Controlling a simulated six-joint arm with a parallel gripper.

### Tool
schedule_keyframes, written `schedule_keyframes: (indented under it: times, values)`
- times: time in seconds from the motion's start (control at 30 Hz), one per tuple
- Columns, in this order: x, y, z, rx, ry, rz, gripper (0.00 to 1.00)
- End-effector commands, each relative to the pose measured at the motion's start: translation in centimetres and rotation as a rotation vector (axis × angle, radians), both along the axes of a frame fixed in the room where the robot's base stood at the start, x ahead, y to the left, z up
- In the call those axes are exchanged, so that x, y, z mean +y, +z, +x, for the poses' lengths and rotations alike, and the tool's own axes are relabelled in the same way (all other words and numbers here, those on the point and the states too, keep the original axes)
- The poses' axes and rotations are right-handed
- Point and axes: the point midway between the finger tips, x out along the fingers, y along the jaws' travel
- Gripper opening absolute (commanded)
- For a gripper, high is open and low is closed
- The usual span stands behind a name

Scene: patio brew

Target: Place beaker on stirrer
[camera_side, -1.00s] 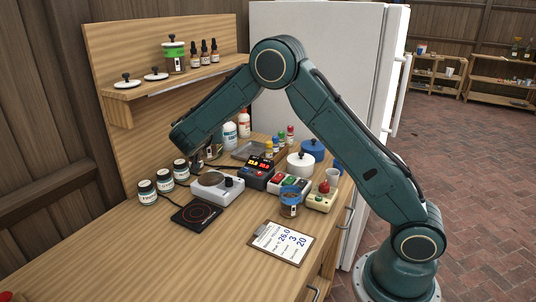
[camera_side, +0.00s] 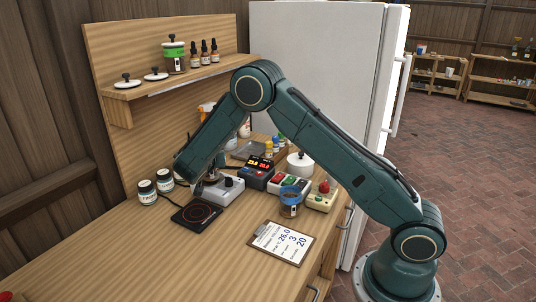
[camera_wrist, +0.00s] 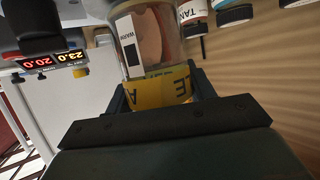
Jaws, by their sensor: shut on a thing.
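The beaker (camera_wrist: 155,40) is a clear glass vessel with a yellow label band and a white strip, holding brownish contents, in the wrist view. My gripper (camera_wrist: 160,88) is shut on it, with a finger at each side of the yellow band. In the side view my gripper (camera_side: 196,180) is low over the left end of the stirrer (camera_side: 231,187), a pale grey box with a dark knob. My wrist and the held beaker hide most of its round plate. I cannot tell whether the beaker touches the plate.
White-labelled jars (camera_side: 147,192) stand at left. A display box (camera_side: 257,173), a button box (camera_side: 291,184) and a blue-rimmed jar (camera_side: 290,203) stand to the right. A clipboard (camera_side: 281,242) lies in front; the front left bench is clear.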

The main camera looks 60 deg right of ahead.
Motion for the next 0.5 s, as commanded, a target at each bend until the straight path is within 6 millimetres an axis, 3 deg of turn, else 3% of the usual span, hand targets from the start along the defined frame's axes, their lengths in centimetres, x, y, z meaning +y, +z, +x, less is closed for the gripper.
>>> schedule_keyframes:
  times: [0.5]
  values:
    - [0.0, -0.51, 0.02, -0.002, 0.0, -0.001, 0.25]
